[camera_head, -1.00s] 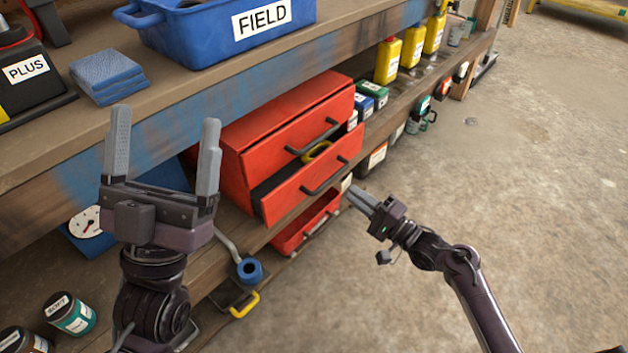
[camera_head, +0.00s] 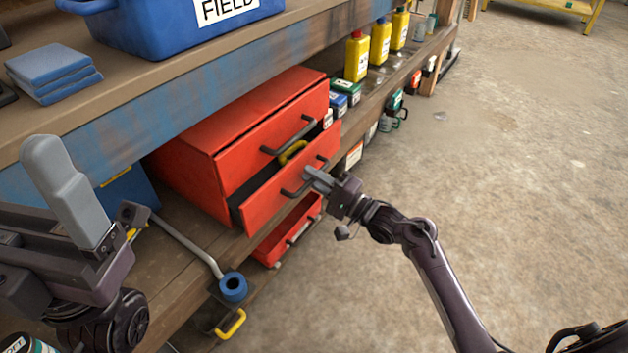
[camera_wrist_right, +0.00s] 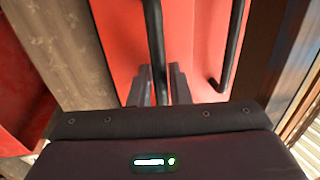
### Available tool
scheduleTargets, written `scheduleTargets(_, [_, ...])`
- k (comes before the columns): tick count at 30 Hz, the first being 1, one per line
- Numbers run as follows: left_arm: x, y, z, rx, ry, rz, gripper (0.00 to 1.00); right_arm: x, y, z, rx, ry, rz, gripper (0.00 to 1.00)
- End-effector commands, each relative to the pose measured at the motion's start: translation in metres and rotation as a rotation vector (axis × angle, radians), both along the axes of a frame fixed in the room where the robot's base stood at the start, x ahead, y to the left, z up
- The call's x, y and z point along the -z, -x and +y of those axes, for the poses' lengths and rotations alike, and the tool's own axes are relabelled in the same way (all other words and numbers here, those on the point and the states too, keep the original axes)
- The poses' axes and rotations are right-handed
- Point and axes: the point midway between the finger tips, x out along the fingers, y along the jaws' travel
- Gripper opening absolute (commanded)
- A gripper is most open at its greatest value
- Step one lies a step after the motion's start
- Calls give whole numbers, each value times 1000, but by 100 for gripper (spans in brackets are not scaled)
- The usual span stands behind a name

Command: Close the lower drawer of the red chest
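The red chest (camera_head: 190,150) stands on the low shelf at the middle left. Its upper drawer front has a dark handle (camera_head: 288,137). Its lower drawer (camera_head: 262,203) is pulled out, leaving a dark gap behind its front. A yellow object (camera_head: 292,152) shows at the top of that gap. My right gripper (camera_head: 317,178) is at the lower drawer's dark handle, its fingers close together. In the right wrist view, a dark bar (camera_wrist_right: 157,45) crosses by the fingertips (camera_wrist_right: 162,75); I cannot tell whether it is pinched.
A smaller red drawer-like box (camera_head: 287,238) sits below the shelf edge. A pipe-like tool with a blue end (camera_head: 232,287) lies near the left gripper. Yellow bottles (camera_head: 380,42) and small cans stand along the shelf to the right. The concrete floor (camera_head: 500,170) is clear.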

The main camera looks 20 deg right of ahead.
Motion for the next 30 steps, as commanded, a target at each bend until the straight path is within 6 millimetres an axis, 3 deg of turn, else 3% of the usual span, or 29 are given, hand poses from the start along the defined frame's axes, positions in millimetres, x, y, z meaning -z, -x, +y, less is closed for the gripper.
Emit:
scheduleTargets(7, [0, 0, 0, 0, 0, 0, 85, 0, -1, 1, 0, 1, 1, 17])
scheduleTargets(12, [0, 0, 0, 0, 0, 0, 85, 0, -1, 1, 0, 1, 1, 0])
scheduleTargets(20, [0, 0, 0, 0, 0, 0, 85, 0, -2, 2, 0, 0, 1, 0])
scheduleTargets(30, [-1, 0, 0, -1, 0, -1, 85, 0, -36, 28, 0, 0, 2, 0])
